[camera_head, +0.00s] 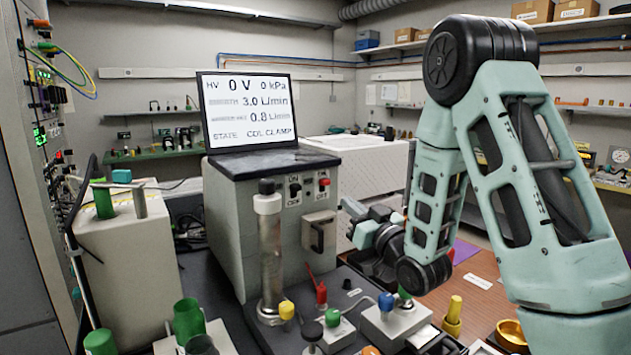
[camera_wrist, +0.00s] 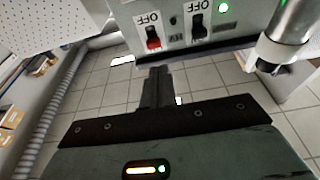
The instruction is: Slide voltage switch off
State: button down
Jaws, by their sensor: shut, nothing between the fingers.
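The grey instrument box (camera_head: 232,215) carries a screen (camera_head: 247,110) reading HV 0 V and 0 kPa. Its front has two switches: a black one (camera_head: 295,188) on the left and a red one (camera_head: 324,183) on the right. In the wrist view the panel is upside down, with the red switch (camera_wrist: 153,42) at left, the black switch (camera_wrist: 197,28) at right, and OFF lettering by each. My gripper (camera_head: 346,206) is shut and empty, right of the panel. In the wrist view its fingers (camera_wrist: 157,85) point toward the red switch, apparently apart from it.
A black handle (camera_head: 318,234) sits below the switches. A metal cylinder (camera_head: 269,250) stands before the box's left side. Colored knobs, including a blue one (camera_head: 386,301), crowd the bench below my arm.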

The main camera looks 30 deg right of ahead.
aim_at(325, 182)
jog(key=shift+d+r+t, duration=0.25)
jog(key=shift+d+t, duration=0.15)
jog(key=shift+d, duration=0.05)
jog(key=p+x, duration=0.3)
jog(key=x, duration=0.7)
jog(key=shift+p, duration=0.3)
jog(key=shift+f, duration=0.1)
